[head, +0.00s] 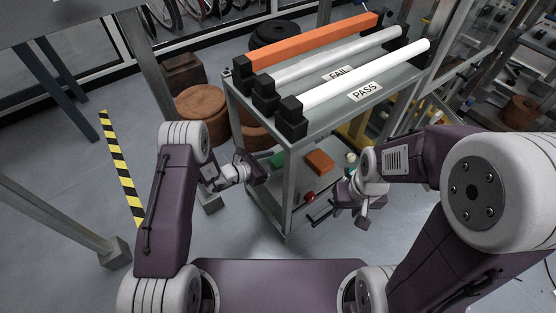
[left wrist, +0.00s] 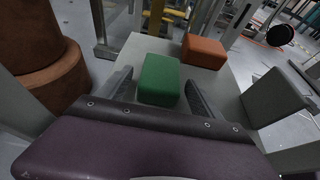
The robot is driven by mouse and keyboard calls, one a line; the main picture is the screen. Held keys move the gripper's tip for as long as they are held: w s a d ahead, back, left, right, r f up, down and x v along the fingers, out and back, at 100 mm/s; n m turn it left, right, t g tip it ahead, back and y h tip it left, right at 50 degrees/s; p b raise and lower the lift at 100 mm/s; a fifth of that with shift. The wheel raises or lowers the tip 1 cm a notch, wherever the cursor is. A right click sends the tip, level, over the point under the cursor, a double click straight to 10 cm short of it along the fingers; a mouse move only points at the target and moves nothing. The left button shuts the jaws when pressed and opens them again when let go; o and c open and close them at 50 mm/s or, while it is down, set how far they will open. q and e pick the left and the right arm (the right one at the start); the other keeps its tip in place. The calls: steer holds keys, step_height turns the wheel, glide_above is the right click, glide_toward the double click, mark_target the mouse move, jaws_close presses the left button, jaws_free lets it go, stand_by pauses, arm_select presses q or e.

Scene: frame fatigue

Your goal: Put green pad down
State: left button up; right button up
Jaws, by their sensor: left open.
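The green pad (left wrist: 159,76) rests on the grey lower shelf (left wrist: 135,46) of the cart. In the left wrist view my left gripper (left wrist: 158,88) is open, with one finger on each side of the pad and a gap visible on the right. In the head view the pad (head: 277,160) shows only in part behind the cart's leg, and my left gripper (head: 256,169) reaches in from the left. My right gripper (head: 348,207) hangs near the cart's front right; its jaws are too small to judge.
An orange pad (head: 319,162) lies to the right on the same shelf. Above it, the cart's top (head: 325,122) carries orange, grey and white bars with FAIL and PASS labels. Brown cylinders (head: 201,103) stand left of the cart. A red round item (head: 309,196) is lower down.

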arm_select(q)
steer(key=p+v, duration=0.4)
steer(key=v, duration=0.6)
steer(key=shift+p, duration=0.4)
steer(key=shift+s+a+r, duration=0.1)
steer(key=shift+r, duration=0.05)
steer(key=s+d+r+m+g+y, duration=0.1)
steer(key=s+d+r+m+g, duration=0.1)
steer(key=s+r+m+g, duration=0.35)
steer(key=s+d+r+m+g, duration=0.2)
steer(key=s+r+m+g, duration=0.1)
steer(key=s+m, duration=0.4)
steer(key=s+a+r+m+t+y, duration=0.1)
steer(key=s+a+r+m+y, duration=0.2)
steer(key=a+m+y, duration=0.2)
steer(key=s+a+r+m+y, duration=0.3)
steer(key=s+a+m+y, duration=0.1)
steer(key=a+m, duration=0.3)
steer(key=shift+a+r+t+y, duration=0.3)
steer(key=shift+t+y, duration=0.05)
steer(key=shift+y, duration=0.05)
steer(key=shift+r, duration=0.15)
